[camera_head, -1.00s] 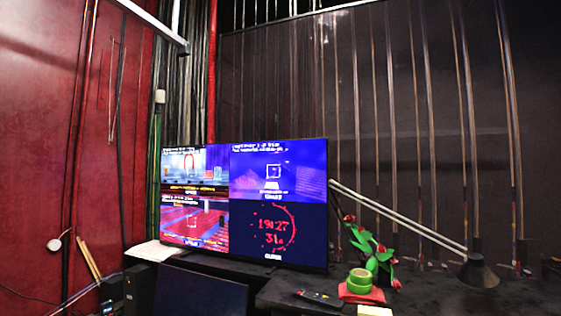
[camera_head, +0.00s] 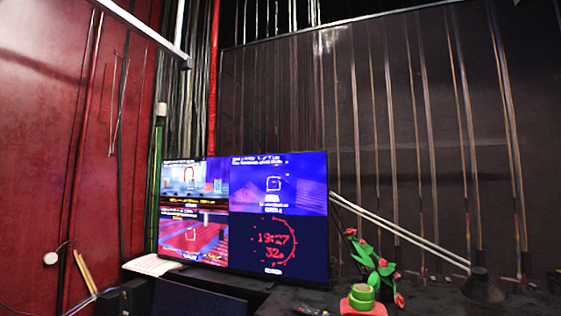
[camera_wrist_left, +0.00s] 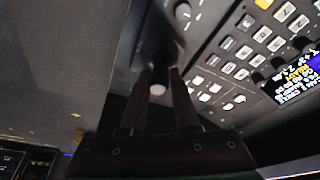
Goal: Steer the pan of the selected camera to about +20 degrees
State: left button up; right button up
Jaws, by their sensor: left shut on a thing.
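In the left wrist view my left gripper (camera_wrist_left: 160,76) has its two dark fingers closed on a dark stick-like control (camera_wrist_left: 161,52) on a control panel (camera_wrist_left: 218,52). The stick's base is dark and its exact tilt is hard to tell. In the head view a monitor (camera_head: 244,213) shows a split screen: camera pictures at upper left, lower left and upper right, and a red clock dial at lower right. The small text on it is too blurred to read, so I cannot tell the pan angle. My right gripper is in neither view.
White buttons and round knobs (camera_wrist_left: 182,11) crowd the panel beside the stick, with a small lit display (camera_wrist_left: 298,80) at right. In the head view a red-flowered plant (camera_head: 377,262), a green tape roll (camera_head: 361,292) and a lamp (camera_head: 482,287) stand on the dark desk.

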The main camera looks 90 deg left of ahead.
pick_arm(q)
jog(key=o, duration=0.6)
jog(key=shift+d, duration=0.1)
jog(key=shift+r, duration=0.15)
notch_tip(320, 180, up, 7)
jog(key=p, duration=0.7)
jog(key=shift+r, duration=0.2)
jog(key=shift+f, duration=0.1)
